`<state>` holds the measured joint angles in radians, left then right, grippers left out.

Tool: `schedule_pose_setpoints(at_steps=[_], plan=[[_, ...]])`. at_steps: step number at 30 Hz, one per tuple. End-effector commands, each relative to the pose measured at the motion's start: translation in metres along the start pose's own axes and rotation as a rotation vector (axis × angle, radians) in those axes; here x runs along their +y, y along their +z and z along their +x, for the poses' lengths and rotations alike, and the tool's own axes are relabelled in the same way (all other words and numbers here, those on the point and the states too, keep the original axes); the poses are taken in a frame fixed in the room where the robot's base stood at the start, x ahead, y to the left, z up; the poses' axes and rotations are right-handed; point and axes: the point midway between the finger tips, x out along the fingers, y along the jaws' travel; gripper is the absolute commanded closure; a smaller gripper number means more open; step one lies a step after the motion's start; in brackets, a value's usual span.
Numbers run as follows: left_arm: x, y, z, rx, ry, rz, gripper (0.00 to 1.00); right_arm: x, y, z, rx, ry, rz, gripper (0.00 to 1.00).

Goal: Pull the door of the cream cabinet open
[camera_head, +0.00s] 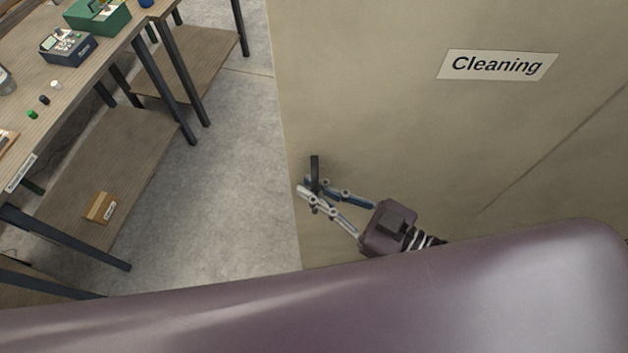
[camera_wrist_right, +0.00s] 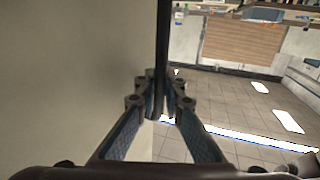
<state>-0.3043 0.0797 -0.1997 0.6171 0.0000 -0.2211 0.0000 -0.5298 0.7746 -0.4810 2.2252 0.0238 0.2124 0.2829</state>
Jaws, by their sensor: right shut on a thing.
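The cream cabinet (camera_head: 380,110) fills the right of the head view, with a "Cleaning" label (camera_head: 497,65) on its door. A dark vertical bar handle (camera_head: 315,168) stands near the door's left edge. My right gripper (camera_head: 310,190) is shut on the handle, with its fingers on either side of it. In the right wrist view the dark handle (camera_wrist_right: 163,45) runs down between the fingertips of the gripper (camera_wrist_right: 160,95), and the cream door surface (camera_wrist_right: 70,70) lies to the left. My left gripper is not in view.
A wooden workbench (camera_head: 95,55) with dark legs stands at the left, holding a green box (camera_head: 97,17) and a dark device (camera_head: 67,47). A small wooden block (camera_head: 100,207) lies on its lower shelf. Grey floor (camera_head: 225,170) between bench and cabinet is clear.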

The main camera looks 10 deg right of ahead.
Motion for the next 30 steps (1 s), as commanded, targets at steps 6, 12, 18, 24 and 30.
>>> schedule_pose_setpoints(at_steps=[6, 12, 18, 24, 30], plan=[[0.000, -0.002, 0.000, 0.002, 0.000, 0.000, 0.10, 0.000, 0.000, 0.000, 0.000, 0.001, 0.000, 0.90], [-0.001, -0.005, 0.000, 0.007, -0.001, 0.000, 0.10, 0.000, 0.000, 0.000, -0.001, 0.001, 0.000, 0.84], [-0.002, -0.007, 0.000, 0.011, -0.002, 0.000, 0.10, 0.000, 0.000, 0.000, -0.001, 0.001, 0.000, 0.84], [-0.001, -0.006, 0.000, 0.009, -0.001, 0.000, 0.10, 0.000, 0.001, -0.004, -0.003, 0.001, 0.001, 0.84], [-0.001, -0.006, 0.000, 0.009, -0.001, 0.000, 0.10, 0.000, 0.002, -0.026, -0.006, 0.000, 0.001, 0.84]])
